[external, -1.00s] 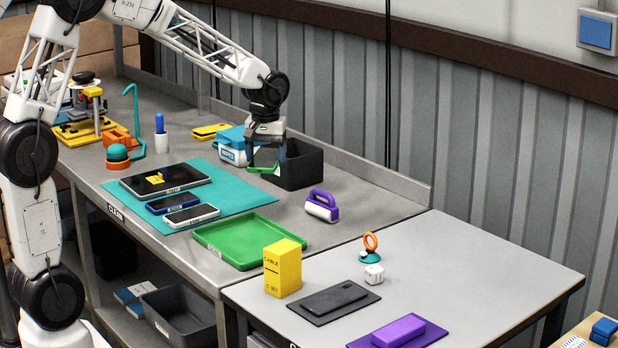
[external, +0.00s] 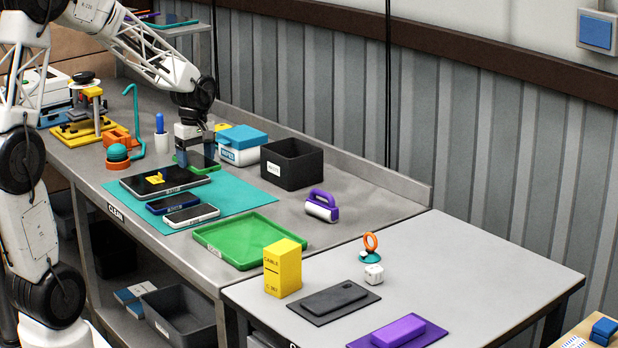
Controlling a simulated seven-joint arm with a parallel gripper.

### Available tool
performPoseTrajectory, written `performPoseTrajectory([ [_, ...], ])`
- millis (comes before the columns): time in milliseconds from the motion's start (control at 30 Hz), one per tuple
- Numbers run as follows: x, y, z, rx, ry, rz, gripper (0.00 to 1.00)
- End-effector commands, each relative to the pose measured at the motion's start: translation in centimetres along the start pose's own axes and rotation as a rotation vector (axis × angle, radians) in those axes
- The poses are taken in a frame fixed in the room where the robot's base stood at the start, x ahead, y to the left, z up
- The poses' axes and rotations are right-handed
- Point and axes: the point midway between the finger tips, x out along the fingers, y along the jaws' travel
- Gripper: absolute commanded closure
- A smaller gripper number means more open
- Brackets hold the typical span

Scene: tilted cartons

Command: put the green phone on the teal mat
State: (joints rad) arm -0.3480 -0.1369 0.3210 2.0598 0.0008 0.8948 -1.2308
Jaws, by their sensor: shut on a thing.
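The green phone (external: 207,164) is in my gripper (external: 194,160), which is shut on it. The gripper hides part of the phone. They are over or just behind the far edge of the teal mat (external: 240,199), beyond the black tablet; I cannot tell whether the phone touches the surface. The teal mat lies on the grey bench. It bears a black tablet (external: 192,183) with a small yellow object on it, a blue phone (external: 170,204) and a white phone (external: 192,215).
A black bin (external: 291,167) and a white box with a blue lid (external: 240,147) stand right of my gripper. A green tray (external: 238,243) lies in front of the mat. A teal hook stand (external: 137,120) and a white cup with a blue item (external: 161,140) stand to the left.

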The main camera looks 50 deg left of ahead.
Motion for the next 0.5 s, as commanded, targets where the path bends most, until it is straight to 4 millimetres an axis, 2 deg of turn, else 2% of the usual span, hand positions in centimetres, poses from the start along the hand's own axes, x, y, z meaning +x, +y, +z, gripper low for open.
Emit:
performPoseTrajectory([
  [33, 1.4, 0.0, 0.1, 0.004, -0.003, -0.008, 0.53],
  [300, 6.2, 0.0, 0.1, 0.006, -0.003, -0.007, 0.53],
  [500, 8.6, 0.1, 0.1, 0.007, -0.002, -0.005, 0.53],
])
